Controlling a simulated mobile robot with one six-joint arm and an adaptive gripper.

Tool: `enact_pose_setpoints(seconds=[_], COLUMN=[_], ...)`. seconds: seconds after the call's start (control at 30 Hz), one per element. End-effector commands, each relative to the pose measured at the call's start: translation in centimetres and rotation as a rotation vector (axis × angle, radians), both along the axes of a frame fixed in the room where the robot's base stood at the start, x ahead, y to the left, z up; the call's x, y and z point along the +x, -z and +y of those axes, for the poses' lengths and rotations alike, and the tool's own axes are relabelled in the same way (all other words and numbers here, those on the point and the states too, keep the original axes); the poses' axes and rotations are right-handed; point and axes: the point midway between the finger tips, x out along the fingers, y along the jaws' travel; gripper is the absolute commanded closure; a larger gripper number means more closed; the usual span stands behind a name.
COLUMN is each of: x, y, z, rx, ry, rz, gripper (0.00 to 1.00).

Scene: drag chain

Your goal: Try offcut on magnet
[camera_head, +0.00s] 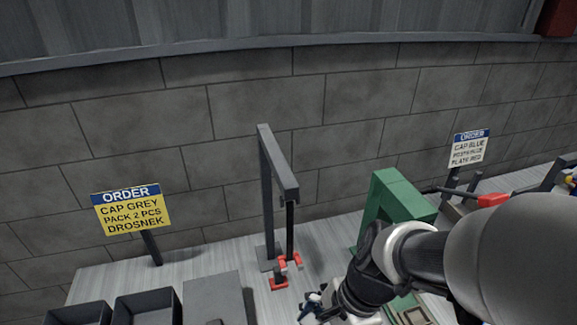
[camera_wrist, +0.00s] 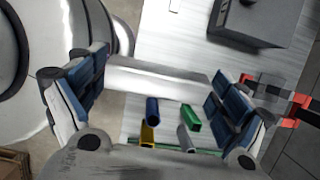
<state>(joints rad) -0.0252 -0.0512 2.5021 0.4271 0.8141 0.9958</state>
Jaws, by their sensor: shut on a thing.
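My gripper (camera_wrist: 156,95) is shut on a pale silver bar, the offcut (camera_wrist: 158,80), which spans between the blue finger pads in the wrist view. In the head view my gripper (camera_head: 312,304) is low at the centre, partly hidden by my arm, and I cannot make out the offcut there. A red-and-dark piece (camera_head: 284,262), which looks like the magnet, hangs at the foot of a dark strip under a grey gantry (camera_head: 270,200), left of my gripper. Red and dark parts (camera_wrist: 290,108) also show at the right of the wrist view, beyond the right finger and apart from the offcut.
Several coloured pieces, among them a blue one (camera_wrist: 152,110) and a green one (camera_wrist: 190,118), lie below my gripper. A grey box (camera_head: 213,299) and dark bins (camera_head: 148,307) stand at front left. A green frame (camera_head: 400,200) stands behind my arm. Order signs (camera_head: 132,209) stand near the wall.

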Motion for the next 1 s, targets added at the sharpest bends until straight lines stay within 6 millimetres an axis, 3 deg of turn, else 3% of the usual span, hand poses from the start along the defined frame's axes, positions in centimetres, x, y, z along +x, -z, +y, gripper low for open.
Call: enact_pose_setpoints(seconds=[0.7,1.0], x=[-2.9,-3.2], y=[0.1,0.2], z=[-1.1,-1.2], rx=[-0.016,-0.016], ry=[0.006,0.004], rz=[0.002,0.003], gripper=[0.36,0.36])
